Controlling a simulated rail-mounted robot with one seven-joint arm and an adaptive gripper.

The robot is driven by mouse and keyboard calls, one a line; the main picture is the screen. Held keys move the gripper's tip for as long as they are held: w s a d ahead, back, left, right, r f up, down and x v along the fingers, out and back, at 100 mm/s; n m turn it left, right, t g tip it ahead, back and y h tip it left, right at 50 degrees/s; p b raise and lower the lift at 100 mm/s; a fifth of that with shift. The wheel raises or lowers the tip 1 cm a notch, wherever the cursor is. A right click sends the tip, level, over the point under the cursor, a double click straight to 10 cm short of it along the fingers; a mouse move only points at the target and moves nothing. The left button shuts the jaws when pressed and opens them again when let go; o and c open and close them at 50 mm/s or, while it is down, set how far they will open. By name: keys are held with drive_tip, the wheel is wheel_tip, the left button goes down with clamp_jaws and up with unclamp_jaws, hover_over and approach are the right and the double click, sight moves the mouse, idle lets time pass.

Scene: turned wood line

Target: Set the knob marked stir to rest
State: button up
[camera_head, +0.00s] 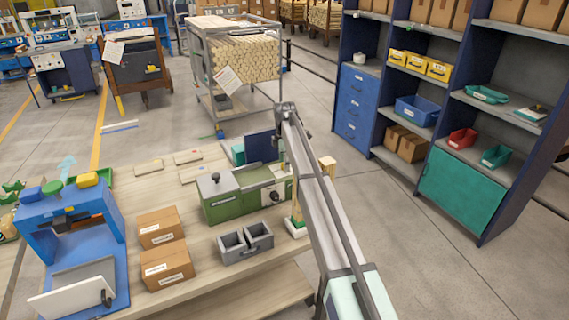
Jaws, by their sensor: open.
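A green machine (235,200) stands on the wooden bench, with a grey top and a small black handle on its lid (216,178). A small dark round knob (274,196) shows on its front face at the right. Its marking and its setting are too small to read, so I cannot tell whether it is the stir knob. My arm comes up from the bottom right and reaches past the machine's right side to a grey joint above the bench. The fingers of my gripper do not show.
The bench (120,203) also holds a blue machine (70,222), two cardboard boxes (163,250), a grey two-part bin (245,242) and several wood pieces. A cart of dowels (240,60) stands behind. Blue shelves (400,75) stand right, with clear floor (420,260) before them.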

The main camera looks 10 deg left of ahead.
drive_tip(key=shift+r, duration=0.1)
wheel_tip(320, 180, up, 12)
idle(0.5)
